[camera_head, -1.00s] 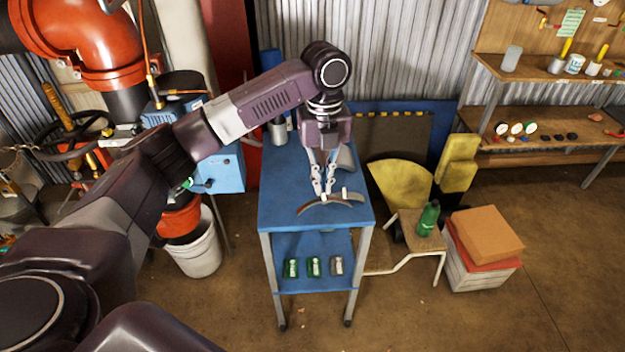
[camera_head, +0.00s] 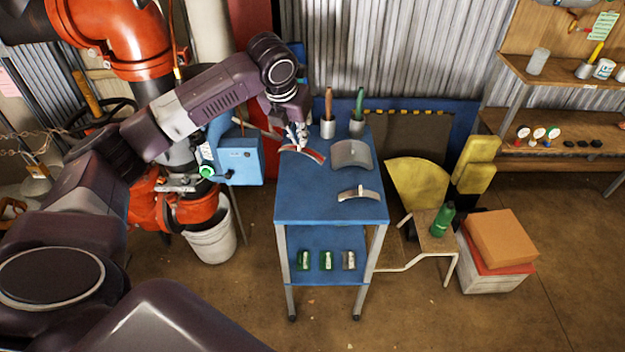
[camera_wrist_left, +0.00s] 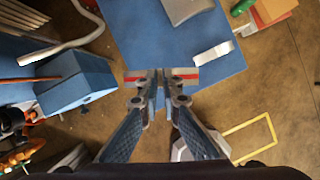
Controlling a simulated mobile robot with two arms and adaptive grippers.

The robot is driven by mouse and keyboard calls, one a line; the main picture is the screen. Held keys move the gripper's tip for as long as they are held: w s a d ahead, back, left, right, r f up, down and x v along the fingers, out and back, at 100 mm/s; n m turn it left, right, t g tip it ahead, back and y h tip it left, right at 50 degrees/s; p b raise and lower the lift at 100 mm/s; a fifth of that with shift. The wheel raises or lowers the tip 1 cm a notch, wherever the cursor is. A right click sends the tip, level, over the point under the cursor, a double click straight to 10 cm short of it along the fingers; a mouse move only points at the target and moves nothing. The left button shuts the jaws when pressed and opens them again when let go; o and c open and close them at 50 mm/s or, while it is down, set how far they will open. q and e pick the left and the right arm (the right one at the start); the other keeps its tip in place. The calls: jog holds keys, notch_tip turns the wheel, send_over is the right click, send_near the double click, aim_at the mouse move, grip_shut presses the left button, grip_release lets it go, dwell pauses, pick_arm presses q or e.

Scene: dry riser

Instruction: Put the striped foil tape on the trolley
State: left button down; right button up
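The blue trolley (camera_head: 305,205) stands in the middle of the head view, its top mostly bare. My left gripper (camera_head: 297,146) is shut on the striped foil tape (camera_head: 313,155), a curved silvery strip with a red stripe. It holds the strip by the trolley top's back left part. In the left wrist view, the tape (camera_wrist_left: 186,75) lies crosswise between the fingertips (camera_wrist_left: 160,82), along the edge of the blue top (camera_wrist_left: 140,35). I cannot tell whether the tape touches the top. My right gripper is not in view.
On the trolley top are a grey curved shell (camera_head: 351,154), a pale curved strip (camera_head: 358,195) and two cups (camera_head: 328,128) (camera_head: 357,127) with handles. Several small packs (camera_head: 326,260) sit on its lower shelf. A blue box (camera_head: 240,160) stands left; a yellow chair (camera_head: 418,185) right.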

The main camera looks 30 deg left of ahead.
pick_arm(q)
notch_tip(320, 180, down, 17)
jog(key=shift+f+p, duration=0.1)
jog(key=shift+p, duration=0.95)
jog(key=c, duration=2.2)
grip_release()
jog(key=shift+o, duration=0.2)
jog(key=b+v, duration=0.1)
jog(key=v, duration=1.1)
jog(key=shift+w, duration=0.1)
